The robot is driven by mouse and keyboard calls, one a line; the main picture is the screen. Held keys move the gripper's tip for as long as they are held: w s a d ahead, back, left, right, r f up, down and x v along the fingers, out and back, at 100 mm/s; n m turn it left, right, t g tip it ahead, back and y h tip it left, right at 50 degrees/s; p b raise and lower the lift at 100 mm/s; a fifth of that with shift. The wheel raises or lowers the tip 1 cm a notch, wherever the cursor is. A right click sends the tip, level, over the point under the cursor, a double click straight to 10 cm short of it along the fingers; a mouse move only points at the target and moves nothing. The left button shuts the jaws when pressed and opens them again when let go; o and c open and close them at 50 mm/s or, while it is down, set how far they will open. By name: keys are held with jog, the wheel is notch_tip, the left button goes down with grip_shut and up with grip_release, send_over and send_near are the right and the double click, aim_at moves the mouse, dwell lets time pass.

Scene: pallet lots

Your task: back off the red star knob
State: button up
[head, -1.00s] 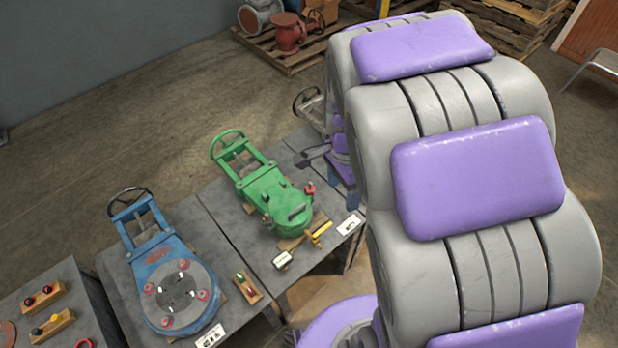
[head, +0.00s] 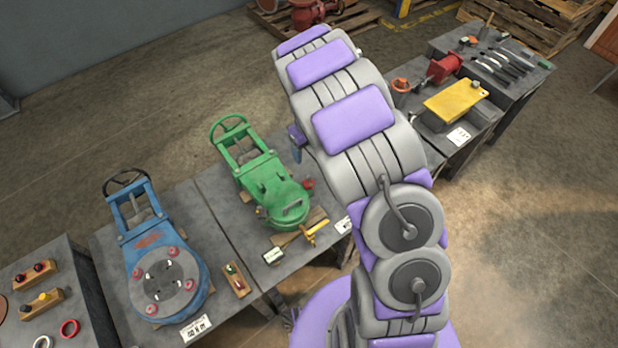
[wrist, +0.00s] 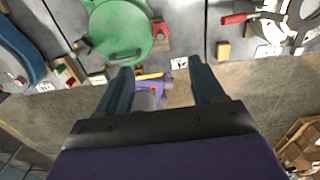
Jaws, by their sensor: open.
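A small red knob (head: 309,184) sits at the right side of the green valve (head: 272,190). In the wrist view a red part (wrist: 160,29) shows at the edge of the green round body (wrist: 118,30); its star shape is too small to make out. My gripper (wrist: 160,68) is open and empty in the wrist view, its two dark blue fingers well apart. Its fingertips appear just below the green valve and the red part, apart from both. In the head view my arm hides most of the gripper.
A blue valve (head: 160,268) with several red knobs stands left of the green one. A yellow-handled part (head: 312,232) and a white label lie near the bench's front edge. Another bench at right holds a yellow plate (head: 456,98) and a red fitting (head: 444,68). Open floor lies right.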

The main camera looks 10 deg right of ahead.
jog(key=b, duration=0.2)
send_over(310, 182)
notch_tip(310, 182, down, 10)
jog(key=shift+w+r, duration=0.1)
jog(key=shift+w, duration=0.05)
jog(key=f, duration=0.2)
jog(key=f+b, duration=0.1)
jog(key=f, duration=0.1)
jog(key=a+f, duration=0.1)
jog(key=f, duration=0.1)
jog(key=shift+f, duration=0.3)
jog(key=shift+d+f, duration=0.1)
jog(key=shift+f, duration=0.2)
jog(key=shift+d+f, duration=0.2)
jog(key=shift+d, duration=0.1)
jog(key=shift+c, duration=0.5)
